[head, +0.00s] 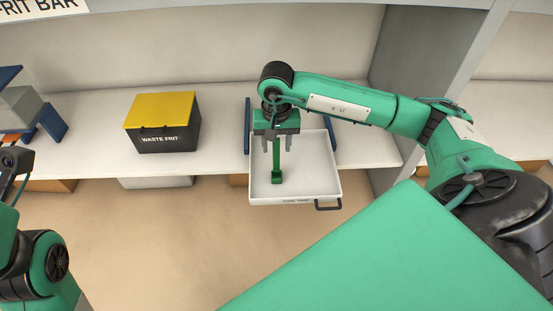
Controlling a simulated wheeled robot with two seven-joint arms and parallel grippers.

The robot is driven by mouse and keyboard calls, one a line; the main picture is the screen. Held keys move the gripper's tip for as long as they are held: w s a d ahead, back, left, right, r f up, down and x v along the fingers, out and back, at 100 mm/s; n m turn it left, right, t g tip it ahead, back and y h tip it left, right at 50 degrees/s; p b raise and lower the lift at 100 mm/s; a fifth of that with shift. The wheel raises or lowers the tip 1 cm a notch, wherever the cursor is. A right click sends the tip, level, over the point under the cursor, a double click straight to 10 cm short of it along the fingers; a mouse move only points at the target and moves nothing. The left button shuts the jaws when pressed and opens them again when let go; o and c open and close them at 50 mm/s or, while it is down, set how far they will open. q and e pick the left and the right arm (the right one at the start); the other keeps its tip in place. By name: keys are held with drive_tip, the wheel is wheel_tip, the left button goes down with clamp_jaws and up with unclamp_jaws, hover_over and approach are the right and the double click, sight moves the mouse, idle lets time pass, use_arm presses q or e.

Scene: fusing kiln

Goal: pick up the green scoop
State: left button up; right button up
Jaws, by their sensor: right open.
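The green scoop (277,177) is in a white tool tray (322,180), its handle pointing away from me and its square head toward the tray's front. My right gripper (277,147) points down over the scoop's handle, with one finger on each side of it in the picture. The jaws are open, and I cannot tell how high they are above the handle. The handle's far end is hidden behind the gripper. My left arm shows at the left edge, but its gripper is out of view.
The tray, with a dark handle (329,205), sticks out from the shelf between blue side rails (247,125). A black waste frit box (170,139) with a yellow lid stands on the shelf to the left. A grey and blue device (28,108) stands further left. Shelf between them is clear.

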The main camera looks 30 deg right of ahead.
sight(277, 162)
wheel_tip(277, 162, down, 2)
drive_tip(key=shift+f+b, duration=0.15)
drive_tip(key=shift+b, duration=0.15)
clamp_jaws()
